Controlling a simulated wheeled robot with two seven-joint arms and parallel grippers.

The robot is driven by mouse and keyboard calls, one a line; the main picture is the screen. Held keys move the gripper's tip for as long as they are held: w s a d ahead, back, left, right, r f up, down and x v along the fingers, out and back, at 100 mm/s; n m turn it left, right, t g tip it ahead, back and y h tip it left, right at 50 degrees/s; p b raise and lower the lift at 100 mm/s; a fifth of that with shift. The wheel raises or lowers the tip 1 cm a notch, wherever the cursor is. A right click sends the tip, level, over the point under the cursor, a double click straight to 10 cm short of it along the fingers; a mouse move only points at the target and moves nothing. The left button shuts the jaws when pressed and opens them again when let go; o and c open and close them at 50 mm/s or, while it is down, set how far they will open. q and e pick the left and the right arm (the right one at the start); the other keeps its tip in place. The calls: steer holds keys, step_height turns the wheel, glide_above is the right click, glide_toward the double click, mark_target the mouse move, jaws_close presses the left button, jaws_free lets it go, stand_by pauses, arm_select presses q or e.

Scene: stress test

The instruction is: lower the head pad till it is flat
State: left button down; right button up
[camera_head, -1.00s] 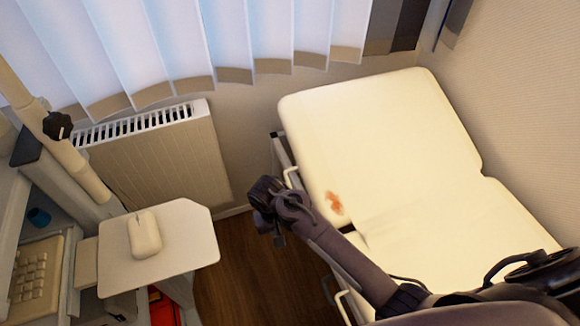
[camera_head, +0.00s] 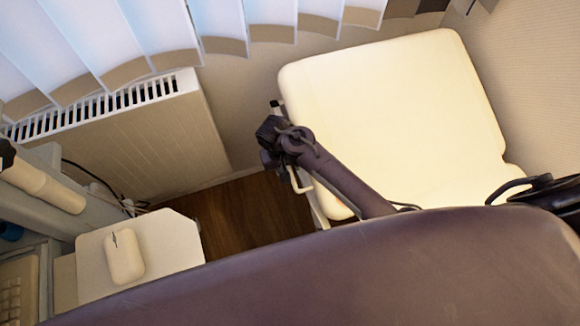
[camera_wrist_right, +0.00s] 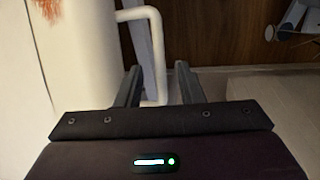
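The cream head pad (camera_head: 390,100) is the far section of the couch, by the wall; I cannot tell its tilt exactly. In the wrist view the couch's pale padded side (camera_wrist_right: 75,60) fills the left, with a reddish-brown stain at the top. A white bent lever (camera_head: 301,184) sticks out beside the couch's left edge. My right gripper (camera_head: 268,143) is at the pad's left edge, near the lever. In the wrist view its two fingers (camera_wrist_right: 156,75) are apart, and the lever (camera_wrist_right: 137,14) shows between them; contact is unclear. My left gripper is not in view.
A radiator (camera_head: 125,135) stands under the blinds (camera_head: 180,30). A small shelf (camera_head: 175,243) with a white mouse (camera_head: 124,258) is at lower left. Brown floor (camera_head: 245,215) lies clear between shelf and couch. My own arm link covers the bottom of the head view.

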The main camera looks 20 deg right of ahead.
mark_target(291, 172)
steer(key=f, duration=0.2)
steer(key=shift+w+d+f, duration=0.15)
steer(key=shift+d+f, duration=0.15)
steer(key=shift+d, duration=0.05)
steer(key=shift+f, duration=0.45)
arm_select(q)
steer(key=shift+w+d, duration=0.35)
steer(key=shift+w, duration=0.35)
arm_select(e)
jaws_close()
